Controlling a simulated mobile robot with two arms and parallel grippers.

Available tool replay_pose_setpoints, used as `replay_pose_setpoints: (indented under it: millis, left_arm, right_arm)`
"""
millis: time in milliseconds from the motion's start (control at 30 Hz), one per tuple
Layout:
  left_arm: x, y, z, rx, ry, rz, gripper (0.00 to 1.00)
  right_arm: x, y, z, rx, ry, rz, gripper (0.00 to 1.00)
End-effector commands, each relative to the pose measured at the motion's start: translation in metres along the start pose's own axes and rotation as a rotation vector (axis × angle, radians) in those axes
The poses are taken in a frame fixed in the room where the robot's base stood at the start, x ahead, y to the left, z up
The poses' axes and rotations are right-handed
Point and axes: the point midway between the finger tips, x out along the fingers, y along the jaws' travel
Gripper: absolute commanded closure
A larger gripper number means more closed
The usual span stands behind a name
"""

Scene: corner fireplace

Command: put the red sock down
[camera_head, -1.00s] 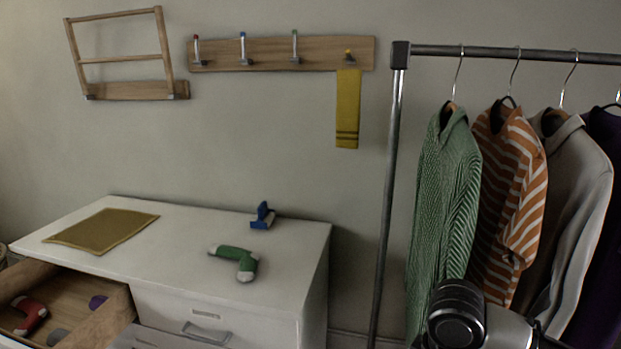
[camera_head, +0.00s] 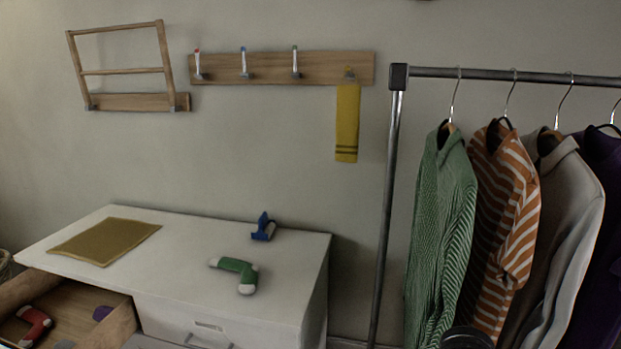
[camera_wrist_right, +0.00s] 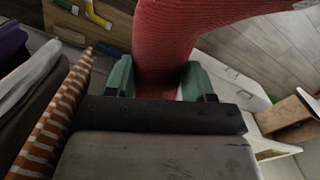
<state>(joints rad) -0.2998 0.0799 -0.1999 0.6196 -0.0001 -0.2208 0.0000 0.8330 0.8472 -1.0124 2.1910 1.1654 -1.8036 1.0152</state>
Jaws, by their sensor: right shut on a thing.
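My right gripper (camera_wrist_right: 158,80) has green fingers and is shut on a red knitted sock (camera_wrist_right: 165,40), which fills the upper middle of the right wrist view. The held sock's ends are partly cut off or hidden. In the head view only a dark part of my right arm shows at the bottom, and neither gripper is visible. Another red sock with pale ends (camera_head: 35,325) lies in the open wooden drawer (camera_head: 118,328) at lower left. A green sock with pale ends (camera_head: 237,271) lies on the white dresser top (camera_head: 190,250).
A mustard mat (camera_head: 105,241) and a blue clip-like object (camera_head: 263,228) are on the dresser. A purple item (camera_head: 102,313) lies in the drawer. A yellow cloth (camera_head: 347,120) hangs from the hook board (camera_head: 270,68). A garment rack (camera_head: 385,220) with several clothes stands right.

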Motion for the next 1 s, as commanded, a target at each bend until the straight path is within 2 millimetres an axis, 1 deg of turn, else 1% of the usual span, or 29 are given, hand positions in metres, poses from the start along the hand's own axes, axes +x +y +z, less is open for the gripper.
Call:
replay_pose_setpoints:
  millis: [100,233,967,1000]
  left_arm:
    - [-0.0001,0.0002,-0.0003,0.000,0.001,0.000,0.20]
    - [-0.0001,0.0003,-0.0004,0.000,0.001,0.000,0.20]
    - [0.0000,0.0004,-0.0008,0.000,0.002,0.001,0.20]
    - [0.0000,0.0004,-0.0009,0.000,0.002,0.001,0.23]
  right_arm:
    - [0.0028,-0.0005,0.0042,0.095,-0.001,0.000,0.69]
    - [0.0043,-0.0013,0.0064,0.142,-0.002,-0.002,0.69]
    - [0.0042,-0.0013,0.0063,0.145,-0.002,-0.002,0.69]
    - [0.0045,-0.0017,0.0064,0.145,-0.002,-0.003,0.69]
